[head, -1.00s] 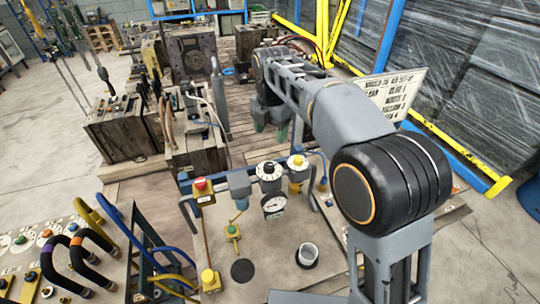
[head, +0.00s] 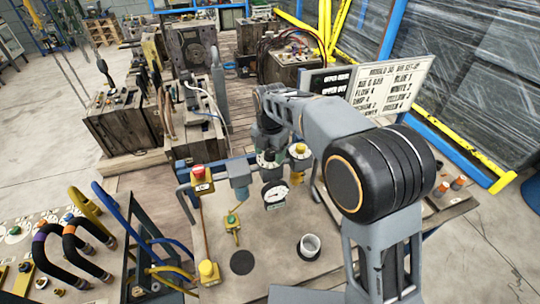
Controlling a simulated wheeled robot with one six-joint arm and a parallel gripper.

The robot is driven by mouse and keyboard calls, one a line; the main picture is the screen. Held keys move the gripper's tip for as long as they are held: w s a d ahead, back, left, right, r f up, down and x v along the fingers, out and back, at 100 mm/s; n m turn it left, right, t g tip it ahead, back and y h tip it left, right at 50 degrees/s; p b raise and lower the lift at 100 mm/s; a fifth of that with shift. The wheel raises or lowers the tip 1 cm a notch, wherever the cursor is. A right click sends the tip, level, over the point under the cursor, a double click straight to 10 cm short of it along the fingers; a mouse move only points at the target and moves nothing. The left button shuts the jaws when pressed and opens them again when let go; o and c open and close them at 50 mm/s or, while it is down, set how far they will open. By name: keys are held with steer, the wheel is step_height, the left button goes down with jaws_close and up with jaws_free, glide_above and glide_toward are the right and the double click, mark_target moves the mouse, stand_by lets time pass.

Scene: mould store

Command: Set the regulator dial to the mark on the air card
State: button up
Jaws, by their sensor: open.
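The regulator dial (head: 266,162), a round knob with a pale marked face, sits on the bench's back rail above a round white pressure gauge (head: 275,194). My gripper (head: 268,148) is open and points down just over the dial, hiding part of its top. I cannot tell whether the fingers touch it, and the dial's setting is too small to read. No separate air card is clear. A white set-up board (head: 391,88) stands at the back right, with a line that seems to read "AIR 6 BAR".
A yellow knob (head: 299,150) sits close right of the dial. A grey valve block (head: 239,180) and a red button box (head: 202,180) stand to the left. Hoses (head: 72,240) fill the lower left.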

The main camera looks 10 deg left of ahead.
steer(key=shift+f, duration=0.1)
steer(key=c, duration=0.9)
